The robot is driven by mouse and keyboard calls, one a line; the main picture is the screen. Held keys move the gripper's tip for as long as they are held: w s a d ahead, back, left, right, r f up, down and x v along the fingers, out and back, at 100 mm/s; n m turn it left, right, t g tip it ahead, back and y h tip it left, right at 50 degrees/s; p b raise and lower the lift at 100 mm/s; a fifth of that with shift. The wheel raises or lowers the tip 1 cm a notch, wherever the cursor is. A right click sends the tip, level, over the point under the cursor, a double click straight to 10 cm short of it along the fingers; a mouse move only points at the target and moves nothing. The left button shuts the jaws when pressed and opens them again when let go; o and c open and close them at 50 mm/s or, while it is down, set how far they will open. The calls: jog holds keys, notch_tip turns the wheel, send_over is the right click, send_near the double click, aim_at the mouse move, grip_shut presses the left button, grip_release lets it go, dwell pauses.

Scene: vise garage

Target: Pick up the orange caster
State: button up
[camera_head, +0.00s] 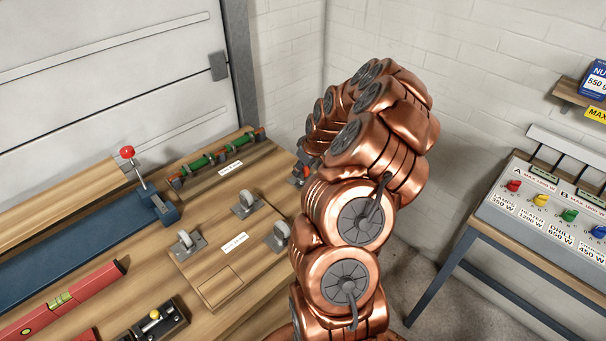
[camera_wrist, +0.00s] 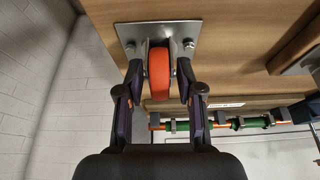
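The orange caster (camera_wrist: 159,75) is in the upper middle of the wrist view, its orange wheel in a grey fork on a square metal plate with bolts. The plate lies against the wooden bench surface. My gripper (camera_wrist: 161,68) has its two dark fingers on either side of the wheel, with small gaps seeming to show between fingertips and wheel. The gripper looks open around the caster, not closed on it.
Several grey-wheeled casters (camera_head: 187,241) sit on a wooden board left of my arm. A green-and-orange bar (camera_head: 205,159), a blue vise (camera_head: 165,208) and a red level (camera_head: 62,300) lie on the bench. A switch panel table (camera_head: 545,215) stands right.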

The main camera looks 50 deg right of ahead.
grip_shut()
jog(key=shift+r, duration=0.1)
dwell(0.3)
